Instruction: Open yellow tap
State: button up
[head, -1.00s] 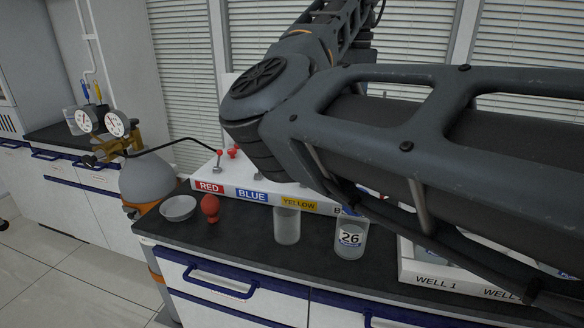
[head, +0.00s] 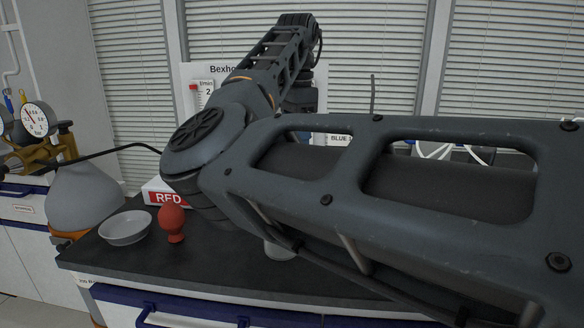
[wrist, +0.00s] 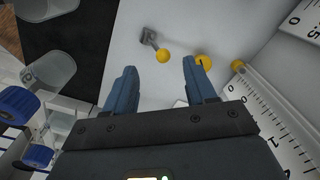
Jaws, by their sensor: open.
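In the wrist view a yellow-knobbed tap lever (wrist: 162,54) with a grey metal base (wrist: 149,36) stands on a white panel (wrist: 110,30). My gripper (wrist: 160,66) is open, with its two blue fingers on either side below the yellow knob and nothing between them. A second yellow knob (wrist: 203,62) is just beyond the right fingertip, and a third yellow part (wrist: 237,65) is farther right by a clear tube. In the head view my arm hides the gripper and the yellow tap.
The head view shows a red bulb (head: 172,222), a grey bowl (head: 125,228) and a red-labelled box (head: 167,197) on the dark counter (head: 200,265). Graduated scales (wrist: 262,110) and clear cups (wrist: 48,72) flank the panel.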

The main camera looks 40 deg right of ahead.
notch_tip(320, 180, down, 6)
jog(key=shift+f+b, duration=0.15)
jog(key=shift+b, duration=0.35)
